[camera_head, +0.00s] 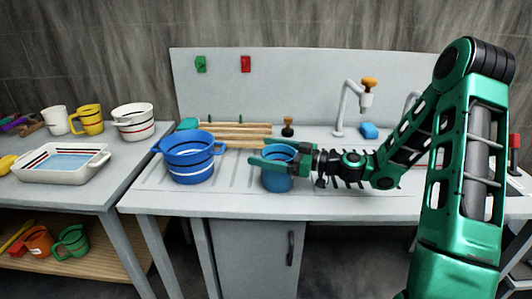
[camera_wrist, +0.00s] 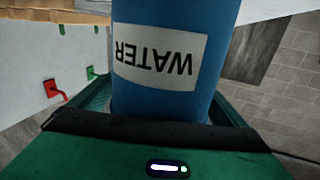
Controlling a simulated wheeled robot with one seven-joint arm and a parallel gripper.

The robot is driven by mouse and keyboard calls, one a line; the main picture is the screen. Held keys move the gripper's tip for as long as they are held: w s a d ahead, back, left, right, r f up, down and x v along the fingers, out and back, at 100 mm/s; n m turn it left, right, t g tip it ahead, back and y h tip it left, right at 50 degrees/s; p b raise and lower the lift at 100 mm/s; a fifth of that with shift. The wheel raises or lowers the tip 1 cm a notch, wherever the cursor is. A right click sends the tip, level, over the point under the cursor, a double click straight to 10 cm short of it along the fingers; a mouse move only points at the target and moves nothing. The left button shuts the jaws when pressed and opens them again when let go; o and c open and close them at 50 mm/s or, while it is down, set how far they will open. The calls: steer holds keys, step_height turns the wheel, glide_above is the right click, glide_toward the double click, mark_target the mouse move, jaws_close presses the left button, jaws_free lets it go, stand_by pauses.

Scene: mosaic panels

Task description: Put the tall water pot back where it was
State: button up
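The tall water pot is a blue cylinder with a white WATER label; it fills the middle of the wrist view (camera_wrist: 185,25), the label upside down. In the head view the pot (camera_head: 277,184) is over the front of the grey counter, its upper part partly hidden by green fingers. My gripper (camera_head: 258,156) reaches in from the right, with one finger on each side of the pot. In the wrist view the fingers (camera_wrist: 160,97) lie close against both sides and look shut on it. I cannot tell whether its base touches the counter.
A wide blue striped pot (camera_head: 189,168) stands just left on the counter (camera_head: 225,203). Behind are a wooden rack (camera_head: 235,131), a stamp-like object (camera_head: 288,127) and a tap (camera_head: 345,105). The left table holds a white tray (camera_head: 60,176), a white pot (camera_head: 134,130) and mugs (camera_head: 88,120).

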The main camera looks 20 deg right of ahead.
steer(key=v, duration=1.2)
steer(key=shift+r, duration=0.1)
stand_by(0.4)
